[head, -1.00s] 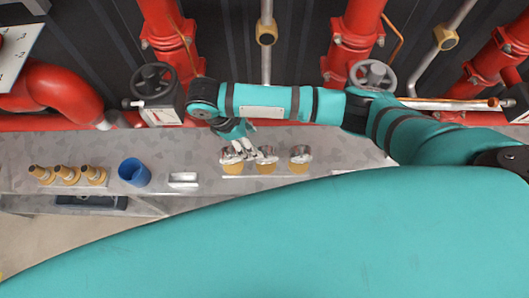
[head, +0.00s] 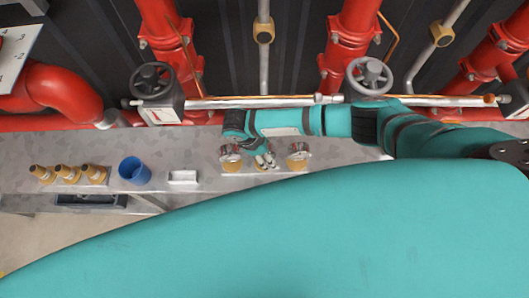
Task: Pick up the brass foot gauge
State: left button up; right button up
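Three round gauges with brass-coloured feet stand in a row on the grey bench: a left gauge (head: 230,158), a middle one whose foot (head: 263,168) shows only in part, and a right gauge (head: 299,157). My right gripper (head: 265,160) comes down over the middle gauge, between the other two. Its fingers cover most of that gauge. Whether they touch it or close on it is too small to tell. My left gripper is not in view.
Several brass-coloured nozzles (head: 68,174), a blue cup (head: 134,171) and a small white tray (head: 183,177) stand on the bench (head: 200,148) to the left. Red pipes and a handwheel (head: 369,77) rise behind. A large teal part of mine blocks the lower right.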

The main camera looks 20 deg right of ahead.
grip_shut()
dwell(0.4)
